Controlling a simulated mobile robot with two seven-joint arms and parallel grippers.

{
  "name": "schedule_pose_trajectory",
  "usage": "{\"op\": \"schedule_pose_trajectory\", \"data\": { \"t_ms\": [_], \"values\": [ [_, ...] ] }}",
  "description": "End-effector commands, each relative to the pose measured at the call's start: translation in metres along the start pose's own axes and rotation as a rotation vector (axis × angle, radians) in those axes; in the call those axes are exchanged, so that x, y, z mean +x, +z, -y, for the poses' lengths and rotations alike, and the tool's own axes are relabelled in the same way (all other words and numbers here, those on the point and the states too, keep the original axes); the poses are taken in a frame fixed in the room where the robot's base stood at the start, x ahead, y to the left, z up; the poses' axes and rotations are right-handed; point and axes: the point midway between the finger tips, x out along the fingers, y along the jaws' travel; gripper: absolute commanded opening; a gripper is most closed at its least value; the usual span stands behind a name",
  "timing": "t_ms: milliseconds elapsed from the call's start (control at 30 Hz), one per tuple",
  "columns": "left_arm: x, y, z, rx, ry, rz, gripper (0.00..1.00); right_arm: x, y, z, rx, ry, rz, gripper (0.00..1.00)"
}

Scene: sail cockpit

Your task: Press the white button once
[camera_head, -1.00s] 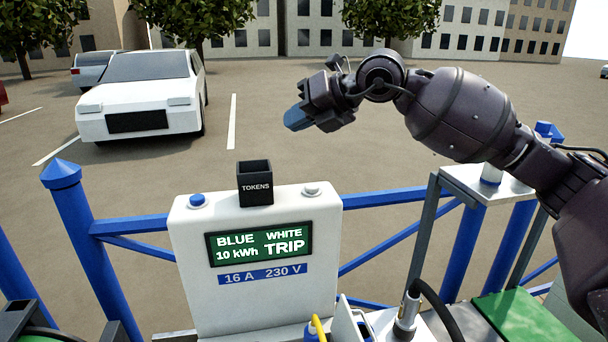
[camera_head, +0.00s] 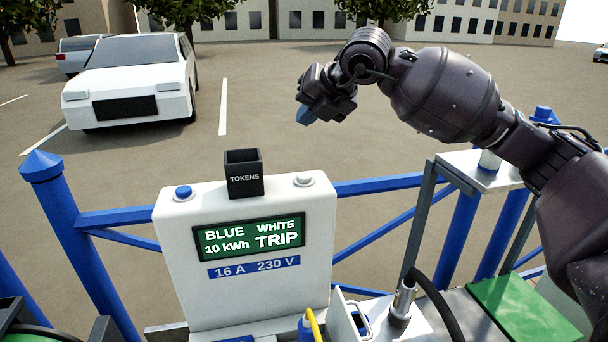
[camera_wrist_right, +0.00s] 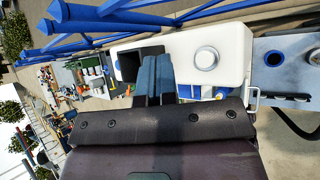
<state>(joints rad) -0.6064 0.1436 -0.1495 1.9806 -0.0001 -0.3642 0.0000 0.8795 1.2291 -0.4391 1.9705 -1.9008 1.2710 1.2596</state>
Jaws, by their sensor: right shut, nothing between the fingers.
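The white button (camera_head: 303,180) sits in a grey ring on the top right of the white pedestal (camera_head: 180,255). It also shows in the right wrist view (camera_wrist_right: 206,58), right of my fingertips. A blue button (camera_head: 183,192) is on the pedestal's top left. My right gripper (camera_head: 304,118) is above and beyond the white button, apart from it, with blue fingertips pointing down. In the right wrist view its fingers (camera_wrist_right: 154,75) are together and empty. My left gripper is not in view.
A black TOKENS box (camera_head: 244,175) stands between the buttons. The green display (camera_head: 249,237) reads BLUE 10 kWh, WHITE TRIP. A blue railing (camera_head: 385,183) runs behind the pedestal. A grey post with a cable (camera_head: 403,300) stands at the right.

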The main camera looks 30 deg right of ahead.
Motion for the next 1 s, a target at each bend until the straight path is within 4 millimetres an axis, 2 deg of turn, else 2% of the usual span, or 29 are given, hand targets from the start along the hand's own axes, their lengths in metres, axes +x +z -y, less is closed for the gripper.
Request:
{"op": "schedule_pose_trajectory", "data": {
  "t_ms": [267,667,800,1000],
  "values": [
    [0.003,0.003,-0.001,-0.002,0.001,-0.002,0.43,0.011,-0.008,0.009,0.000,-0.001,-0.001,0.00],
    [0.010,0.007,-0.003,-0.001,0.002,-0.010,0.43,0.044,-0.032,0.032,-0.001,-0.001,-0.003,0.00],
    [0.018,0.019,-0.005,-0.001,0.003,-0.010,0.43,0.055,-0.040,0.040,-0.001,0.000,-0.002,0.00],
    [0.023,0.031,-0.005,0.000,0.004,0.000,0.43,0.062,-0.045,0.045,-0.001,0.000,-0.001,0.00]
  ]
}}
